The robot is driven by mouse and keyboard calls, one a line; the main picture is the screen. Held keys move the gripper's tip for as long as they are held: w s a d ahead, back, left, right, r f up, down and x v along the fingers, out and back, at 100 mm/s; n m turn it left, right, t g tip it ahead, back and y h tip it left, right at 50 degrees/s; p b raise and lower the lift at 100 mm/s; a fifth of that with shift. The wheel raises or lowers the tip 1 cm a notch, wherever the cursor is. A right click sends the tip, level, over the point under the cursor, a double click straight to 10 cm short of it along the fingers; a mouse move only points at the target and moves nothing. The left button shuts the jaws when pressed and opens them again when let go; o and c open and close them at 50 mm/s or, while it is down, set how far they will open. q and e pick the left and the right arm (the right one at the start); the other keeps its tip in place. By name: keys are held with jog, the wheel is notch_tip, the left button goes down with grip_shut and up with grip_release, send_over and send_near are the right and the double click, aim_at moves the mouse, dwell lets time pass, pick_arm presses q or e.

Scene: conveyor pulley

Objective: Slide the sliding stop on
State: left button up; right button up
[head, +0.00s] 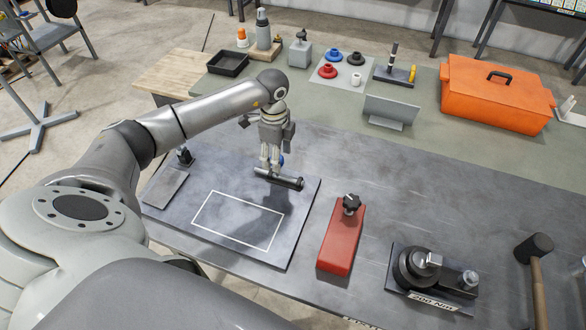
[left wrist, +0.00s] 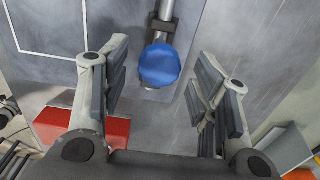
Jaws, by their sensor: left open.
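My left gripper (head: 270,165) is open, pointing down over the far right part of a dark base plate (head: 225,258). Its spread fingers show in the left wrist view (left wrist: 155,100), with a blue rounded piece (left wrist: 160,66) between them in the picture. A grey shaft (left wrist: 166,10) with a dark bracket runs up from the blue piece. In the head view a dark cylindrical bar (head: 288,182) lies just below the fingers, and the blue piece is mostly hidden behind them. I cannot tell which part is the sliding stop. My right gripper is not in view.
A red block (head: 340,240) with a black knob stands right of the plate. A round dark fixture (head: 418,265) and a hammer (head: 537,262) lie farther right. An orange toolbox (head: 492,95) and several small parts stand at the back. Bare table lies between.

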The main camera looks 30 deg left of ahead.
pick_arm(q)
jog(key=shift+r+p, duration=1.6)
jog(key=shift+r, duration=0.9)
jog(key=shift+f, duration=0.1)
